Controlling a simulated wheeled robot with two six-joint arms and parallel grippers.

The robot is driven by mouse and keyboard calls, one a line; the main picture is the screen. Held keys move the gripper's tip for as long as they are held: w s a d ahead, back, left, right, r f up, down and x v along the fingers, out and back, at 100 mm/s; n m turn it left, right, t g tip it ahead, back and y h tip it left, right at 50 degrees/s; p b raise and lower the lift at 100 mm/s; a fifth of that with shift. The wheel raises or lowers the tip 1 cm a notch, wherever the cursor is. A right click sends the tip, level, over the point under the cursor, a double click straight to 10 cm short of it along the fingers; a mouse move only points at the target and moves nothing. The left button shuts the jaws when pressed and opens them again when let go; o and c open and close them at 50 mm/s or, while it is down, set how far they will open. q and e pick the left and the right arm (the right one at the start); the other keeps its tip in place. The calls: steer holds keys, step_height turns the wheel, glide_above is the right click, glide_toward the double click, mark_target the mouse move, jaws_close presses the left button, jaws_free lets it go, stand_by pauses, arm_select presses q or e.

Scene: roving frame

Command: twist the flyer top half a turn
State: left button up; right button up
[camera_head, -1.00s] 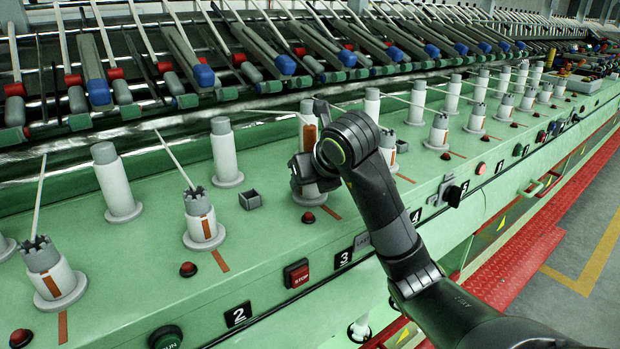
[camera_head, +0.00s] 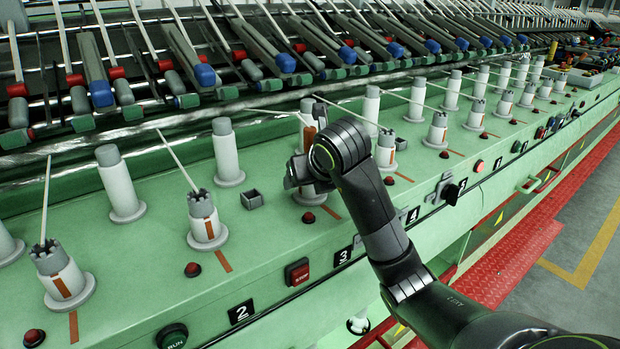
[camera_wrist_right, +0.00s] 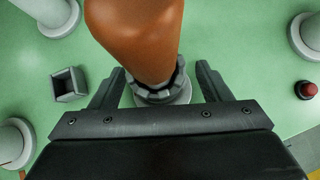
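The flyer top in front of my right gripper is a grey, notched crown (camera_wrist_right: 160,92), seen low in the middle of the right wrist view. A brown-orange piece (camera_wrist_right: 140,30) rises in front of it and hides part of it. My right gripper (camera_wrist_right: 160,78) has one finger on each side of the crown, with green deck visible between crown and fingers. It is open. In the head view the right gripper (camera_head: 303,172) is at the spindle above label 3, and my wrist hides most of that flyer. My left gripper is not in view.
Neighbouring flyers with notched tops (camera_head: 201,203) and plain grey-topped posts (camera_head: 226,150) stand along the green deck. A small square grey cup (camera_head: 251,199) sits left of the gripper. A red stop button (camera_head: 297,272) is on the front edge. White strands slope up to the rollers behind.

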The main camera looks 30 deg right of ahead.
steer(key=o, duration=0.6)
steer(key=n+y, duration=0.2)
steer(key=n, duration=0.1)
steer(key=shift+d, duration=0.15)
steer(key=shift+n+y, duration=0.8)
steer(key=shift+n, duration=0.1)
steer(key=n+g+y+b, duration=0.1)
steer(key=n+y, duration=0.1)
steer(key=n, duration=0.1)
steer(key=shift+f, duration=0.1)
steer(key=shift+n+g+y+b, duration=0.35)
steer(key=shift+n+g+y, duration=0.3)
steer(key=shift+n, duration=0.25)
